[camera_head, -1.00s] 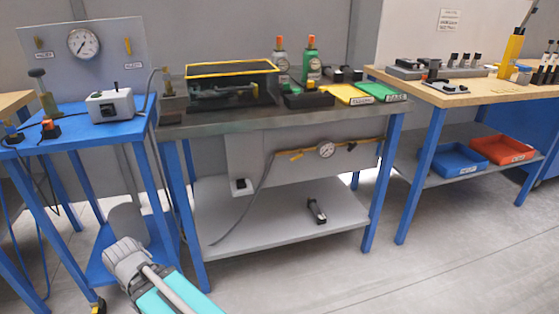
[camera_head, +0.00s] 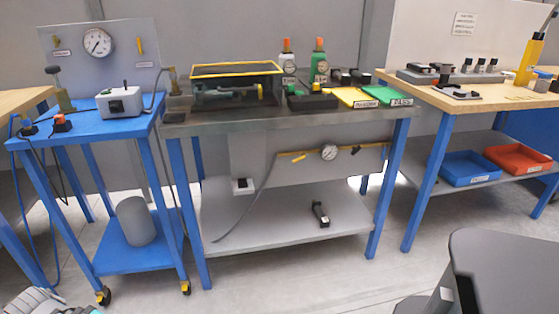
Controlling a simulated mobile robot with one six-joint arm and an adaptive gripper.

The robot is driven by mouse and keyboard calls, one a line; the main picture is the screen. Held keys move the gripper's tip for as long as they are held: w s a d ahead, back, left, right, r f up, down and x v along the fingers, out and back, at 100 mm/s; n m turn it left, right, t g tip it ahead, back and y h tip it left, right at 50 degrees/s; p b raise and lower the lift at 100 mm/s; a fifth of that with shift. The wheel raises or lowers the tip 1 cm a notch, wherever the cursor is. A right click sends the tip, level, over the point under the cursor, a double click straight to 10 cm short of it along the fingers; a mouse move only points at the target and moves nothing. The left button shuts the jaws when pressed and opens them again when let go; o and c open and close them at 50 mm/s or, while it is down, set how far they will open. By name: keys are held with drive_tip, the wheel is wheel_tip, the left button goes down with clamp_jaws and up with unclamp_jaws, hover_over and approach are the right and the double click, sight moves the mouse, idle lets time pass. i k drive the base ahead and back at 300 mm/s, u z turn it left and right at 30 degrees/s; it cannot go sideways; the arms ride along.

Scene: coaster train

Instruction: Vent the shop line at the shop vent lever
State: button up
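No label reading shop vent is legible, so I cannot tell which handle is the shop vent lever. A small yellow lever (camera_head: 300,156) sits on a pipe with a gauge (camera_head: 329,152), on the grey panel (camera_head: 268,160) below the middle bench. Another yellow handle (camera_head: 140,45) is on the upright panel of the left blue cart, right of a larger gauge (camera_head: 98,42). A dark grey rounded part (camera_head: 505,270) fills the lower right, close to the camera. It may be my gripper; no fingertips show clearly. Nothing is seen touching either lever.
The middle bench's lower shelf (camera_head: 270,232) carries a small black device (camera_head: 320,214). A hose runs down to this shelf. A cylinder (camera_head: 135,221) stands on the cart's lower shelf. Blue (camera_head: 468,167) and red (camera_head: 518,158) trays are on the right.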

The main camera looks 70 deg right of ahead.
sight(304, 155)
drive_tip(key=u, duration=1.75)
drive_tip(key=i, duration=0.1)
drive_tip(key=z, duration=3.75)
